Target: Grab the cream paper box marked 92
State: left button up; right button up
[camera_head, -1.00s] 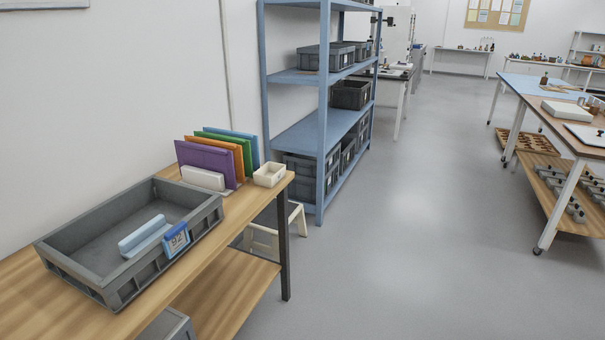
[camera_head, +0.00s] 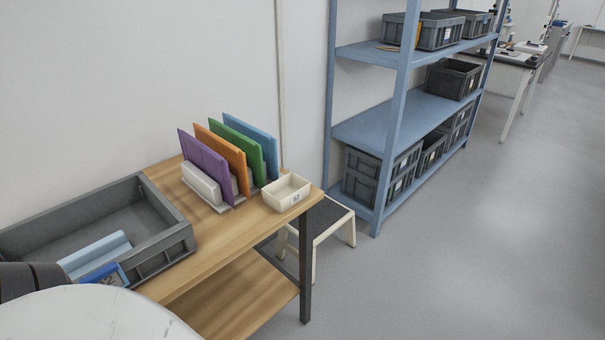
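The cream paper box (camera_head: 287,193) sits upright near the right end of the wooden table. Neither of my grippers is in view.
Purple, orange, green and blue folders (camera_head: 206,167) stand upright behind the box's left side. A grey tray (camera_head: 170,238) with a light blue object (camera_head: 96,254) is at left on the table (camera_head: 225,240). A stool (camera_head: 322,226) and blue shelving (camera_head: 385,130) stand to the right.

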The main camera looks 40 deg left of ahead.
aim_at(281, 195)
jog(key=u, duration=0.8)
jog(key=i, duration=1)
jog(key=u, duration=0.95)
